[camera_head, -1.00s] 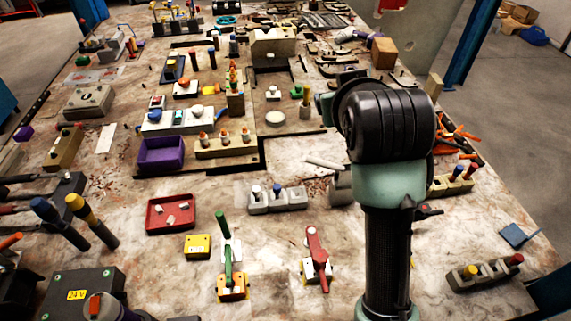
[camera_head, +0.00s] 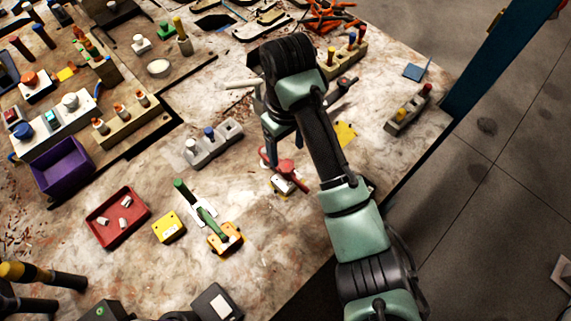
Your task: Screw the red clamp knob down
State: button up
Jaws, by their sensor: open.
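The red clamp (camera_head: 284,167) stands on the table near the middle of the head view, on a small white and yellow base (camera_head: 289,185). Its red part is partly covered by my arm and gripper, and a separate knob on it cannot be made out. My gripper (camera_head: 271,158) points down at the red clamp, just at its upper left side in the picture. It is open, with nothing seen between its fingers. Whether it touches the clamp cannot be told.
A green-handled clamp (camera_head: 193,200) stands to the left, beside a yellow box (camera_head: 168,227) and a red tray (camera_head: 117,217). A grey block with pegs (camera_head: 213,143) is at the upper left. Another peg block (camera_head: 408,110) stands near the table's right edge. Bare table lies below the clamp.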

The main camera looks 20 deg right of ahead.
aim_at(286, 165)
jog(key=shift+f+p, duration=0.5)
jog(key=shift+f, duration=2.2)
grip_shut()
jog(key=m+p, duration=0.1)
jog(key=p, duration=0.1)
jog(key=shift+a+r+m+p, duration=0.15)
jog(key=shift+r+m+p, duration=0.2)
jog(key=shift+m+p, duration=0.05)
jog(key=shift+f+m+p, duration=0.1)
jog(key=shift+m+p, duration=0.65)
jog(key=shift+m, duration=0.15)
jog(key=shift+w+f+m, duration=0.1)
jog(key=shift+f+m, duration=0.1)
jog(key=shift+m, duration=0.2)
grip_release()
